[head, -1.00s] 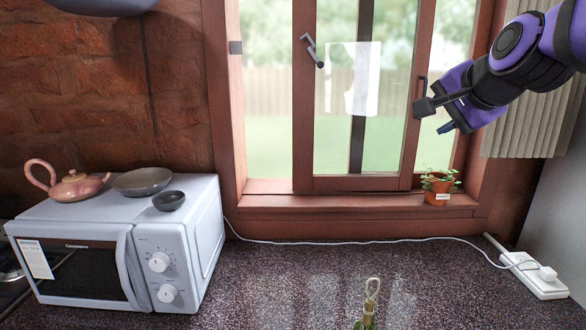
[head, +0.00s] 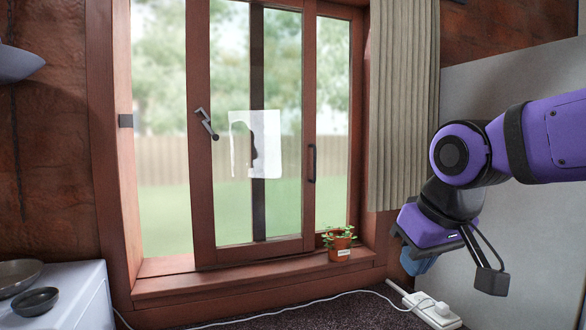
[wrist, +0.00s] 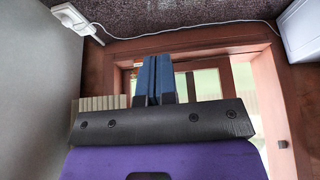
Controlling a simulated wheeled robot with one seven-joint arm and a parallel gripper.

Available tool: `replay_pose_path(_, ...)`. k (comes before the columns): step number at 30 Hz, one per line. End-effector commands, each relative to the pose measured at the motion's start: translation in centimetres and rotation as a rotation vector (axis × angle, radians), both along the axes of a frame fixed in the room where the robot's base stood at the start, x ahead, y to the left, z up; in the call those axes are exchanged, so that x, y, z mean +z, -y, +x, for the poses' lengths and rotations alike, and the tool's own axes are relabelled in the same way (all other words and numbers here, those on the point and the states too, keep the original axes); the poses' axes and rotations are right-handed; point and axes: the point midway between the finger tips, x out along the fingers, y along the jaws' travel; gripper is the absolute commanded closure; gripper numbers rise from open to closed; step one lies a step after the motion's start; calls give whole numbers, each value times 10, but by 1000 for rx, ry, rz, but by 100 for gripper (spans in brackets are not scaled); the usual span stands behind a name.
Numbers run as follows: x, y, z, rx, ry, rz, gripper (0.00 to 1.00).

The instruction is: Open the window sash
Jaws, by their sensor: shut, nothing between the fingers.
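The window sash (head: 198,215) is a brown wooden frame around a glass pane, with white patches on the glass. A grey crank-like latch (head: 206,123) is on its left stile. A dark upright pull handle (head: 312,163) is on its right stile. Left of the sash, between it and the outer frame, the outdoors shows; I cannot tell whether glass is there. My gripper (head: 415,262) is shut and empty, right of the window and apart from the handle. Its blue fingers are together in the wrist view (wrist: 153,79), with part of the window beyond them.
A potted plant (head: 340,244) stands on the sill's right end. A pleated curtain (head: 402,100) hangs right of the window.

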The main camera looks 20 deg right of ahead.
Motion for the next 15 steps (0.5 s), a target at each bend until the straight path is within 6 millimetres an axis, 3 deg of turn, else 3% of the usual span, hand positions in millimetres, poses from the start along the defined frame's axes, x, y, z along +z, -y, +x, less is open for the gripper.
replay_pose_path(7, 17, 38, 86, -12, -45, -70, 100)
replay_pose_path(15, 18, 77, 182, -36, -85, -222, 100)
